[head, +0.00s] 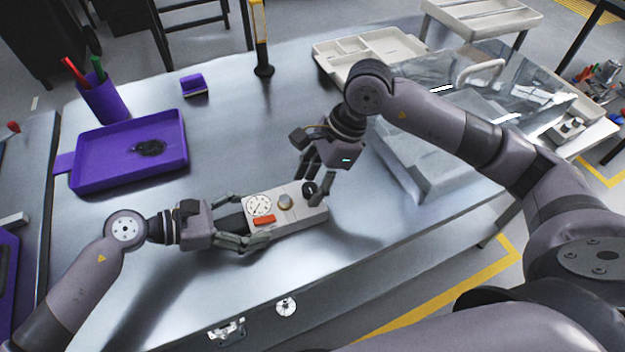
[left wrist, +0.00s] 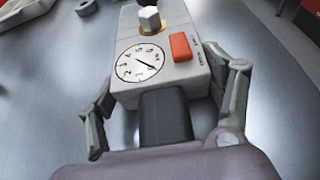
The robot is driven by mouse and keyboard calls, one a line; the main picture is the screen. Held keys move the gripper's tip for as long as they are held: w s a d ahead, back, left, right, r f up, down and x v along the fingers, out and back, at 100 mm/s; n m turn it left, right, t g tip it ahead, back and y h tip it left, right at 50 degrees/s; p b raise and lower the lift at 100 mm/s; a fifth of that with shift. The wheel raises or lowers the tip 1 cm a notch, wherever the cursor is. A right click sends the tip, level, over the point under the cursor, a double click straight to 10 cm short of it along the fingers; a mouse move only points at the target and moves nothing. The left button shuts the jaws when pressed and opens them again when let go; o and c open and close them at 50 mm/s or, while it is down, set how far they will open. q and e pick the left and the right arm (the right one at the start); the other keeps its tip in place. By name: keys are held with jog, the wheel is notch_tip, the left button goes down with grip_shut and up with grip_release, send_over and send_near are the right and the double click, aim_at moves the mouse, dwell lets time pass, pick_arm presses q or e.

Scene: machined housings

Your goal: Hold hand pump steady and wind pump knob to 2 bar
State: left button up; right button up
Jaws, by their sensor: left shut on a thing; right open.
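The hand pump (head: 291,215) is a light-grey box lying on the steel table, with a round white dial (head: 259,205), a red-orange button (head: 264,220) and a fitting on top. My left gripper (head: 250,219) is shut on the pump from the left, a finger on each long side. The left wrist view shows the dial (left wrist: 143,62) and a dark grip (left wrist: 165,118) between the fingers; the needle reading is too small to tell. My right gripper (head: 316,180) is open, its fingers pointing down close around the knob; contact is unclear.
A purple tray (head: 82,182) with a dark item, a purple pen cup (head: 103,100) and a small purple block (head: 194,85) are at left. A clear-lidded case (head: 430,185) and a beige compartment tray (head: 338,70) are at right. Bare table surrounds the pump.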

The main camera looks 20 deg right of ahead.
grip_shut()
dwell(0.4)
jog(key=shift+m, duration=0.4)
jog(key=m, duration=0.1)
jog(key=m+t, duration=0.1)
jog(key=m, duration=0.1)
jog(key=shift+s+m+t+h, duration=0.15)
jog(key=shift+m+t+h, duration=0.15)
jog(key=shift+h, duration=0.1)
jog(key=m, duration=0.2)
jog(key=m+t+h, duration=0.1)
jog(key=m, duration=0.1)
jog(key=shift+s+a+m, duration=0.1)
jog(key=shift+a+m, duration=0.05)
jog(key=shift+m, duration=0.15)
jog(key=m+t+h, duration=0.1)
jog(key=m, duration=0.3)
jog(key=shift+a, duration=0.1)
jog(key=shift+m+h, duration=1)
jog(key=shift+m, duration=1.2)
